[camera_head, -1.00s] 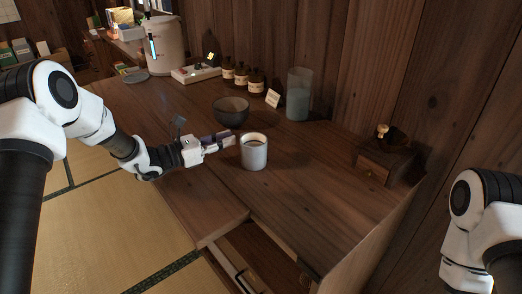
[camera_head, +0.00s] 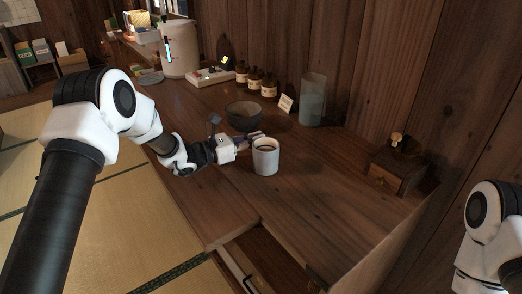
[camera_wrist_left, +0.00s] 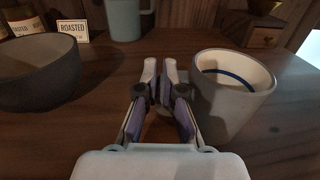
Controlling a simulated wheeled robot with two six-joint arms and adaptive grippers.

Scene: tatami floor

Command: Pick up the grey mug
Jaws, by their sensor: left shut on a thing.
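The grey mug (camera_head: 265,160) stands upright on the wooden counter, with a pale inside and a blue ring that show in the left wrist view (camera_wrist_left: 232,95). My left gripper (camera_head: 250,138) comes in from the left, close against the mug's left and far side. In the left wrist view its two purple-padded fingers (camera_wrist_left: 160,80) are nearly together just left of the mug's body. They are shut on the mug, seemingly at its handle, which the fingers mostly hide. My right arm shows at the right edge, with its gripper out of view.
A dark bowl (camera_head: 243,116) sits close behind my left gripper. A wooden grinder (camera_head: 394,170) stands at right. The counter right of the mug is clear.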

